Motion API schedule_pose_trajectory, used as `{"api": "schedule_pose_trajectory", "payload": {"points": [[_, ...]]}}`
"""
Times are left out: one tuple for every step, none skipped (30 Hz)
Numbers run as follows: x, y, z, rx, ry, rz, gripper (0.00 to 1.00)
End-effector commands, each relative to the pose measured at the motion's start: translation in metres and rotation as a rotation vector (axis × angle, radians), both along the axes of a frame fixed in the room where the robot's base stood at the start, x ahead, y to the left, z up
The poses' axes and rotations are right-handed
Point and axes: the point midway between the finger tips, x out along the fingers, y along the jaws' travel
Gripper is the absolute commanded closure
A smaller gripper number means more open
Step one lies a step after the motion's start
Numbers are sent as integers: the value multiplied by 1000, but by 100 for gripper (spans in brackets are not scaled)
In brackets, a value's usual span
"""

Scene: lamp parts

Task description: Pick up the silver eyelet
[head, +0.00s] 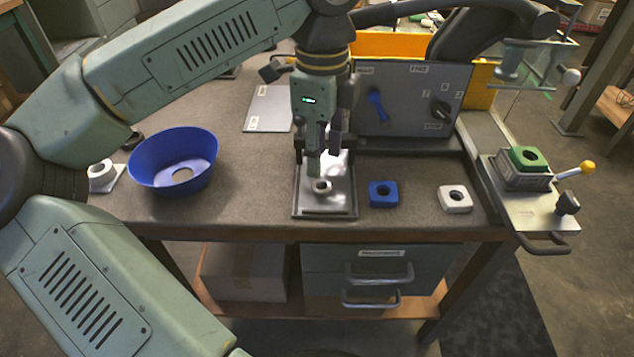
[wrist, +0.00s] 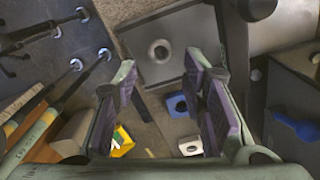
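The silver eyelet (head: 322,187) is a small ring with a dark hole, lying on a shiny metal plate (head: 326,204) at the front middle of the table. In the wrist view the eyelet (wrist: 160,50) shows at the top centre on its grey plate (wrist: 177,71), just beyond the fingertips. My gripper (head: 322,165) points down above the eyelet; the exact gap is hard to judge. In the wrist view my gripper (wrist: 160,76) has its two fingers apart with nothing between them.
A blue square part (head: 383,193) and a white square part (head: 455,198) lie right of the plate. A blue bowl (head: 174,161) stands left. An upright grey panel (head: 413,105) stands close behind. A green part (head: 528,158) sits on a fixture at the right.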

Motion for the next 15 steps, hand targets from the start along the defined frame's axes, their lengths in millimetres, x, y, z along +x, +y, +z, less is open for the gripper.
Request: {"api": "schedule_pose_trajectory", "payload": {"points": [[0, 0, -6, -1, 0, -2, 62], [0, 0, -9, -1, -1, -2, 62], [0, -1, -12, -2, 0, -3, 62], [0, -1, -13, -3, 0, -3, 62], [-1, -1, -15, -3, 0, -3, 62], [-1, -1, -17, -3, 0, -4, 62], [-1, -1, -20, -3, 0, -5, 62], [-1, -1, -23, -4, 0, -5, 62], [-1, -2, -28, -6, 1, -6, 62], [-1, -2, -32, -6, 1, -6, 62], [-1, -2, -36, -6, 2, -6, 62], [-1, -2, -42, -6, 1, -6, 62], [-2, -2, -47, -6, 2, -6, 62], [-1, -2, -52, -5, 1, -5, 62], [-1, -2, -57, -5, 2, -5, 62]]}}
